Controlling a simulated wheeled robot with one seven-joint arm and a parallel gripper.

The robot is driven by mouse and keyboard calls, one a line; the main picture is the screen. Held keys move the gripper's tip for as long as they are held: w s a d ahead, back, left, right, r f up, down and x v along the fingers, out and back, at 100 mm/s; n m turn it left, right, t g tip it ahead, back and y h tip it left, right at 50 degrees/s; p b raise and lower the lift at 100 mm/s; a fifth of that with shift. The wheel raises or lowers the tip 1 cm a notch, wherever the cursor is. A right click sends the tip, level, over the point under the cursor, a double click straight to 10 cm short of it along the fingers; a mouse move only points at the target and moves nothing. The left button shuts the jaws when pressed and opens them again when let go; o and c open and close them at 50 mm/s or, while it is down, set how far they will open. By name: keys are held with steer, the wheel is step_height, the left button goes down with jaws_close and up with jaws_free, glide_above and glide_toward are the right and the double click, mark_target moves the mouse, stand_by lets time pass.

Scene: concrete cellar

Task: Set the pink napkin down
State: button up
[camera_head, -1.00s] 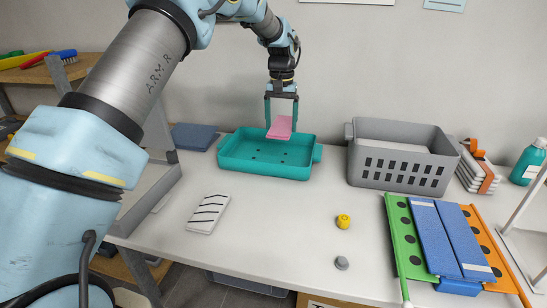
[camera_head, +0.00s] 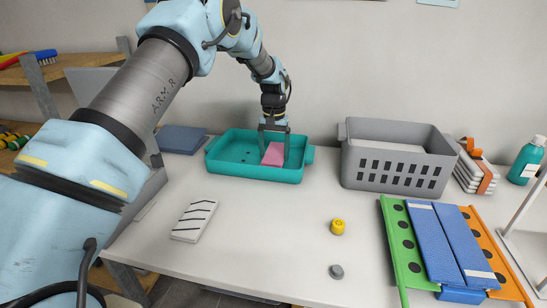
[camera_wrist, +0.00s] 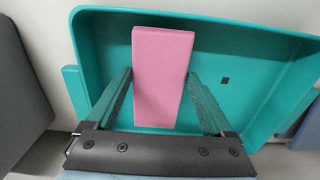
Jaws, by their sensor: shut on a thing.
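The pink napkin (camera_head: 273,154) is a flat folded block inside the teal tray (camera_head: 225,169), toward its right half. My gripper (camera_head: 273,150) reaches down into the tray and is shut on the napkin. In the wrist view the napkin (camera_wrist: 162,75) lies between my two fingers (camera_wrist: 160,95), with the teal tray (camera_wrist: 240,40) around and beneath it. I cannot tell whether the napkin's underside touches the tray floor.
A grey perforated basket (camera_head: 398,172) stands right of the tray. A white striped cloth (camera_head: 194,221), a yellow knob (camera_head: 338,227) and a grey knob (camera_head: 336,271) lie in front. A blue folded cloth (camera_head: 181,139) is left of the tray.

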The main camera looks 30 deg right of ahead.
mark_target(274, 155)
steer(key=shift+f+p, duration=0.45)
steer(key=shift+f, duration=1.1)
steer(key=shift+f, duration=0.1)
steer(key=shift+f, duration=0.15)
steer(key=o, duration=1.2)
steer(key=shift+o, duration=0.2)
step_height(274, 155, up, 12)
steer(key=b, duration=0.4)
steer(key=shift+r, duration=0.25)
steer(key=w+a+r+n, duration=0.15)
steer(key=a+n, duration=0.25)
steer(key=a, duration=2.2)
steer(key=s+a+f+n, duration=0.1)
steer(key=s+a, duration=0.6)
steer(key=a, duration=0.3)
steer(key=s+a+f+n+t, duration=0.1)
steer(key=s+a+f+n, duration=0.1)
steer(key=s+a, duration=0.6)
steer(key=a, duration=0.3)
steer(key=shift+f+t, duration=0.15)
steer(key=shift+t, duration=0.15)
